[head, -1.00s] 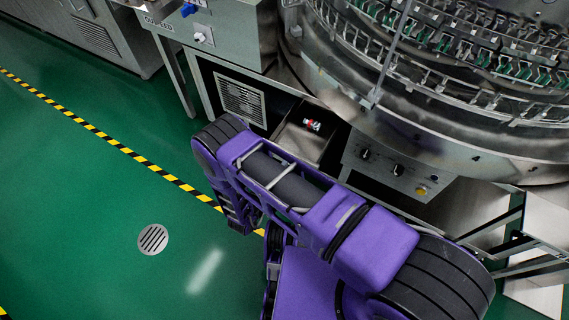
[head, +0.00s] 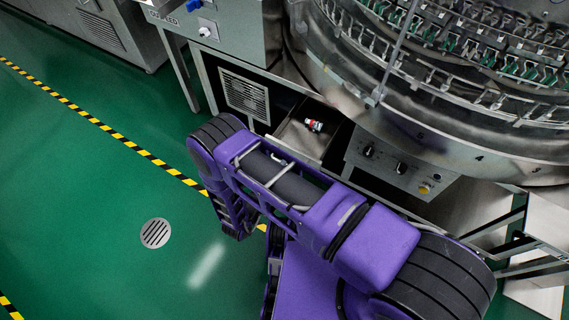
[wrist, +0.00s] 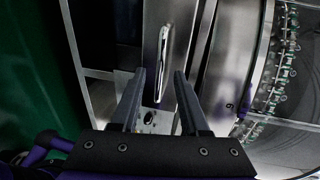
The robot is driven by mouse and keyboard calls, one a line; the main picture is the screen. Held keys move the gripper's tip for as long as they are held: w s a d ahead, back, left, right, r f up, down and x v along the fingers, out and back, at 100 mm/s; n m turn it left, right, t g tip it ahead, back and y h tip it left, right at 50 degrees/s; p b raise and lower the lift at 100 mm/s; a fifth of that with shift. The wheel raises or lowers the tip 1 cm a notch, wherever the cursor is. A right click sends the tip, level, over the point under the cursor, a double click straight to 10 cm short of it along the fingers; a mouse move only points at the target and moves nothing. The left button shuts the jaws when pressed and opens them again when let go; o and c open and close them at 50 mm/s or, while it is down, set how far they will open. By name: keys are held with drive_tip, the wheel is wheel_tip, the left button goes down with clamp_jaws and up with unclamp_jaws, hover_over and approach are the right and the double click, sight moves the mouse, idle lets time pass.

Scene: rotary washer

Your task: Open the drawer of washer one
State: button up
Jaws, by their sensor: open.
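The washer's drawer (head: 296,137) stands pulled out in the head view, below the round machine, left of the knob panel. Its inside shows, with a small red and white item (head: 313,125) in it. My purple arm hides the drawer's near end. In the wrist view, a grey panel with a long silver handle (wrist: 162,48) shows ahead; it looks like the drawer front. My gripper (wrist: 160,74) is open, with the handle's near end between the fingertips in the picture. I cannot tell whether they touch it. My gripper is hidden in the head view.
A control panel (head: 400,167) with knobs sits right of the drawer. A vented panel (head: 245,95) is to its left. The round machine (head: 450,110) fills the upper right. Green floor with a round drain (head: 156,233) is clear at left.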

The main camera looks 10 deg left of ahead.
drive_tip(key=v, duration=1.3)
drive_tip(key=shift+s+p, duration=0.3)
drive_tip(key=shift+s, duration=0.05)
drive_tip(key=shift+a, duration=0.1)
